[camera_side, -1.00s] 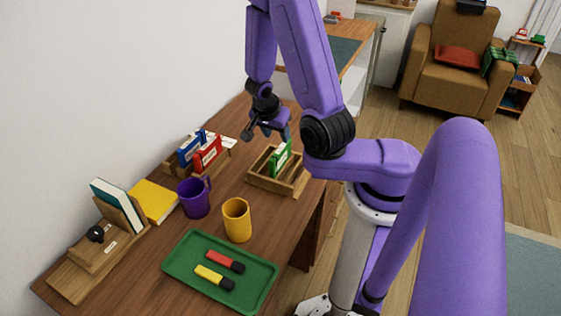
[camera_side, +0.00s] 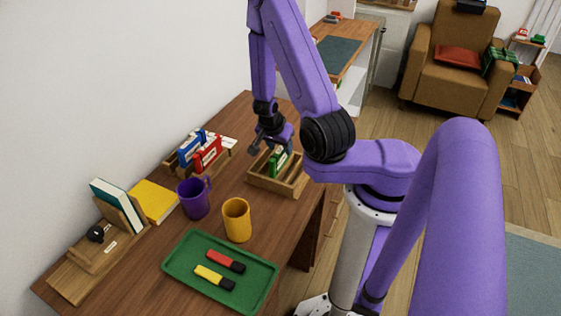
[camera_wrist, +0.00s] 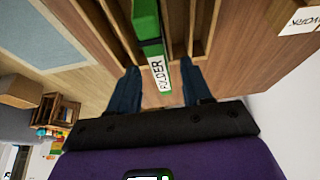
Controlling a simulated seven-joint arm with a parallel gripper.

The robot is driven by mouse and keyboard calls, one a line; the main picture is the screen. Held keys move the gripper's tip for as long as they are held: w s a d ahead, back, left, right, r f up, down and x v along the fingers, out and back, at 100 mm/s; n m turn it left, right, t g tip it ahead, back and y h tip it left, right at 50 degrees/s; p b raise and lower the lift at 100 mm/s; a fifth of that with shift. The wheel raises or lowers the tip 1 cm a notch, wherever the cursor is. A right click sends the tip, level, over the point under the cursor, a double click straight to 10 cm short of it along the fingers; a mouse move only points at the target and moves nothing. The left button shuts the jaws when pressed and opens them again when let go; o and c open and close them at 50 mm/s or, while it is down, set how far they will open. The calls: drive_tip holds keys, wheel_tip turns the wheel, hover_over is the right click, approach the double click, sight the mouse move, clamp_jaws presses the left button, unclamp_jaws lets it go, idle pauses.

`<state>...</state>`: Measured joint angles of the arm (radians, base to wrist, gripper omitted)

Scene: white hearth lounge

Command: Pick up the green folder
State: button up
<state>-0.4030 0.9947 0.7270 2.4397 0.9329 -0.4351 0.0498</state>
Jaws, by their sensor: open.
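The green folder (camera_side: 278,165) stands upright in a slotted wooden rack (camera_side: 264,184) near the desk's right edge. In the wrist view the folder (camera_wrist: 146,22) shows its spine with a white label reading FOLDER. My gripper (camera_side: 270,150) is right over the rack, pointing down, and partly hides the folder's top. In the wrist view the dark fingers of my gripper (camera_wrist: 161,88) are apart, with the labelled end of the folder between them and a gap on each side. I cannot tell how deep the fingers reach.
Blue (camera_side: 191,150) and red (camera_side: 207,154) folders stand in another holder to the left. A purple mug (camera_side: 194,199), a yellow cup (camera_side: 237,221) and a green tray (camera_side: 185,255) with two markers lie nearer the camera. Bare desk lies behind the rack.

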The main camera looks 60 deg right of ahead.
sight(281, 161)
drive_tip(key=shift+x, duration=2)
drive_tip(key=shift+a+f, duration=0.15)
drive_tip(key=shift+f, duration=0.15)
clamp_jaws()
